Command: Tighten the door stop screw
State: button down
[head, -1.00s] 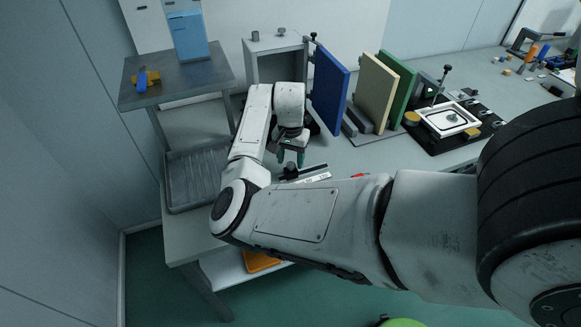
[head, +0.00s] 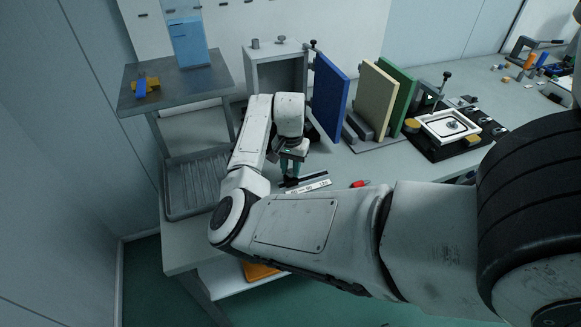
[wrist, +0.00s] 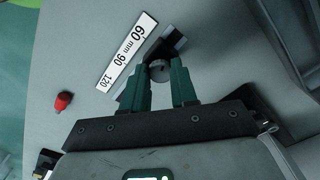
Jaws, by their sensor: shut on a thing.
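In the wrist view, my gripper (wrist: 171,82) has its two teal fingers closed around a round grey screw head (wrist: 160,71), which I take to be the door stop screw. The screw sits on a dark stop piece (wrist: 172,42) beside a white scale strip (wrist: 127,52) marked 60, 90 and 120 mm. In the head view my gripper (head: 290,169) points down at the bench beside the scale strip (head: 307,187); the screw is mostly hidden there. The blue door (head: 329,97) of the grey cabinet (head: 273,69) stands open behind my gripper.
A red-tipped object (head: 360,183) lies right of the strip. Cream (head: 377,98) and green (head: 403,96) panels stand right of the blue door. A ribbed grey tray (head: 171,206) lies left of my arm, below a raised shelf (head: 180,91) with a blue box (head: 189,41).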

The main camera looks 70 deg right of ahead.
aim_at(291, 172)
jog(key=shift+m+p, duration=0.45)
jog(key=shift+m, duration=2.05)
jog(key=c, duration=0.9)
grip_release()
jog(key=shift+w, duration=0.1)
notch_tip(291, 172, up, 11)
jog(key=shift+f+b, duration=0.15)
jog(key=shift+b, duration=0.35)
